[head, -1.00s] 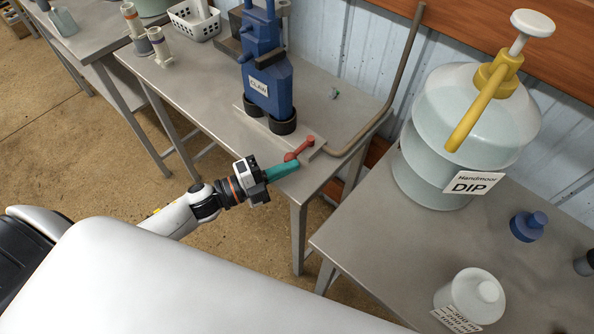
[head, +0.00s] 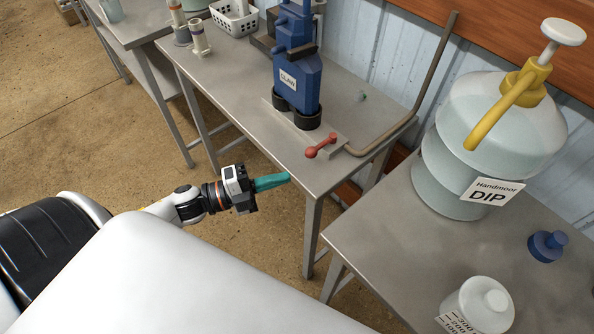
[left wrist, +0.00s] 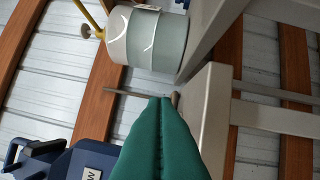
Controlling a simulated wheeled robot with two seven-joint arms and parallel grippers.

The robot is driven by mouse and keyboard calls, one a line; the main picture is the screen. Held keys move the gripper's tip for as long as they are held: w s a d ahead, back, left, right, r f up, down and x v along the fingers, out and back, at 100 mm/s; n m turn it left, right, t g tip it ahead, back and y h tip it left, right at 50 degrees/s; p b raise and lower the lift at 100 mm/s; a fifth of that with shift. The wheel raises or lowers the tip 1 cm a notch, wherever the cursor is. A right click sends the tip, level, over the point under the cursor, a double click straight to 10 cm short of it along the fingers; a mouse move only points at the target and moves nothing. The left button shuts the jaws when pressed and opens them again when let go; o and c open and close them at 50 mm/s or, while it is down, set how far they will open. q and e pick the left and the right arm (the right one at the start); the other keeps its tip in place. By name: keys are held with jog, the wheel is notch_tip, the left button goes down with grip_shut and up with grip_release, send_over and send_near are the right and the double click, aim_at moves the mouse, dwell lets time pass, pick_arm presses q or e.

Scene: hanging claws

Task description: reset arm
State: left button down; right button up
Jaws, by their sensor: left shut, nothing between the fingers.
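My left gripper (head: 288,177) shows in the head view with its teal fingers shut and empty, just off the front edge of the middle table (head: 350,108). The red-handled lever (head: 322,144) on that table lies beyond the fingertips, apart from them. The blue claw unit (head: 297,75), labelled CLAW, stands behind the lever on a metal base plate. In the left wrist view the closed teal fingers (left wrist: 163,105) fill the lower middle, with nothing between them. My right gripper is not in view.
The right table (head: 400,262) holds the large Handmoor DIP container (head: 485,140), a blue cap (head: 547,245) and a white jar (head: 480,305). A bent pipe (head: 425,90) rises at the middle table's right end. Bare floor lies below the left gripper.

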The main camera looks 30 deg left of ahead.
pick_arm(q)
jog(key=shift+s+a, duration=0.45)
jog(key=shift+a, duration=0.25)
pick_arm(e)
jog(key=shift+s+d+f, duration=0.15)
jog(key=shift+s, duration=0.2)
pick_arm(q)
jog(key=a+f+n+y, duration=0.4)
jog(key=f+n, duration=0.1)
jog(key=f, duration=0.4)
jog(key=a+f+n+y, duration=0.4)
jog(key=f+n, duration=0.1)
jog(key=f, duration=0.4)
jog(key=s+f+n+g+y, duration=0.2)
jog(key=s+f+n, duration=0.15)
jog(key=f, duration=0.55)
jog(key=s+f+n+g+y, duration=0.25)
jog(key=s+f, duration=0.25)
jog(key=f, duration=0.3)
jog(key=s+d+f+n+g, duration=0.3)
jog(key=s+f, duration=0.4)
jog(key=s, duration=0.3)
jog(key=s+d+f+n+g, duration=0.3)
jog(key=s+d+f+g, duration=0.2)
jog(key=s, duration=0.6)
notch_tip(320, 180, down, 2)
jog(key=shift+d+f, duration=0.15)
jog(key=shift+d, duration=0.75)
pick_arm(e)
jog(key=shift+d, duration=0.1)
